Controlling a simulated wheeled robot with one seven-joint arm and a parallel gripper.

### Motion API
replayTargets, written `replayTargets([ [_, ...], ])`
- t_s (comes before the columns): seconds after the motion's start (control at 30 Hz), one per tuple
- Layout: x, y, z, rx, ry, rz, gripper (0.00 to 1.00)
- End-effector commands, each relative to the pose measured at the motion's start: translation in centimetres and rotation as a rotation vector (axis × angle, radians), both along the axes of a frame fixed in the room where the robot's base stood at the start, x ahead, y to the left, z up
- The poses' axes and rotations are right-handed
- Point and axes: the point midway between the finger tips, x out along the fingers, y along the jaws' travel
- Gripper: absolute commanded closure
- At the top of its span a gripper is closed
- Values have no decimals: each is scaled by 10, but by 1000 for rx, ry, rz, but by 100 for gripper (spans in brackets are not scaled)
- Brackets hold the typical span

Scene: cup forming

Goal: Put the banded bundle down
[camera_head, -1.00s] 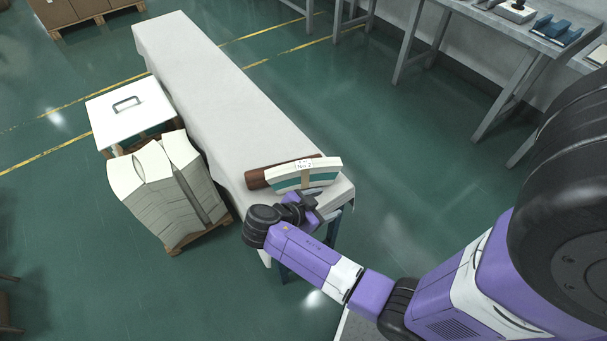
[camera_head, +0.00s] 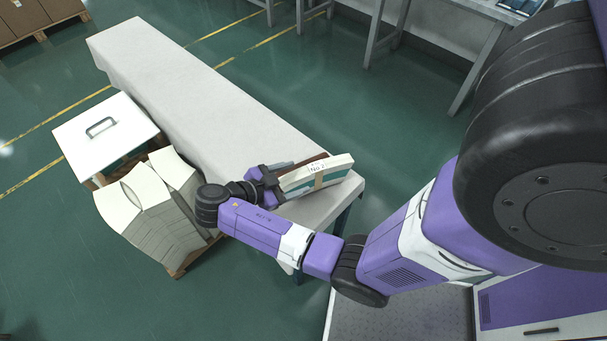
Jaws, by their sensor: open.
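The banded bundle (camera_head: 335,173) is a curved stack of white and teal sheets with a tan band and a white label. It lies at the near right end of the long table (camera_head: 190,75), which has a pale cover. A brown piece shows just behind the bundle, mostly hidden by it. My gripper (camera_head: 277,180) is at the bundle's left end, low over the table, and its jaws are open. Whether the fingers touch the bundle cannot be told from this view.
Left of the table, a pallet holds tall stacks of white sheets (camera_head: 150,210). Behind it stands a white-topped box (camera_head: 104,130) with a handle. Cartons (camera_head: 30,18) stand far left. The table's far part is bare. A bench (camera_head: 480,35) stands at the upper right.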

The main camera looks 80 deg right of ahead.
Motion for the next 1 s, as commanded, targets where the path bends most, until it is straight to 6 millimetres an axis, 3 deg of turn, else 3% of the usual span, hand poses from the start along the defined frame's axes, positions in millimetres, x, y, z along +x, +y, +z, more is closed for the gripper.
replayTargets([
  [0.6,-38,-53,-28,1,2,-2,34],
  [0.9,-41,-57,-32,1,1,0,34],
  [0.93,-41,-57,-32,1,1,0,36],
  [1.0,-41,-56,-32,1,1,0,50],
])
